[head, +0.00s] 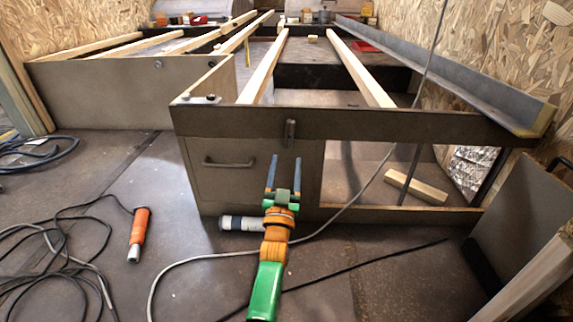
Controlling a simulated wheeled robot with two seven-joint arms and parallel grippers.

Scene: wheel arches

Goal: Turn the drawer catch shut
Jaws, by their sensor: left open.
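The drawer (240,182) is a grey-brown front with a dark bar handle (228,163), set in the low wooden frame. The drawer catch (290,132) is a small dark upright piece on the front rail, just above the drawer's upper right part. My left gripper (286,162) is open, with its two blue fingers pointing up toward the catch. The fingertips show just below the catch, one to each side of its line; I cannot tell how far in front of it they are. Nothing shows between the fingers. My right gripper is not in view.
A grey cable (343,212) runs across the floor and up past the frame's front. A white cylinder (240,223) lies beside my left wrist. An orange-handled tool (139,232) and loose black cable lie at left. A wood block (415,187) lies in the right opening.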

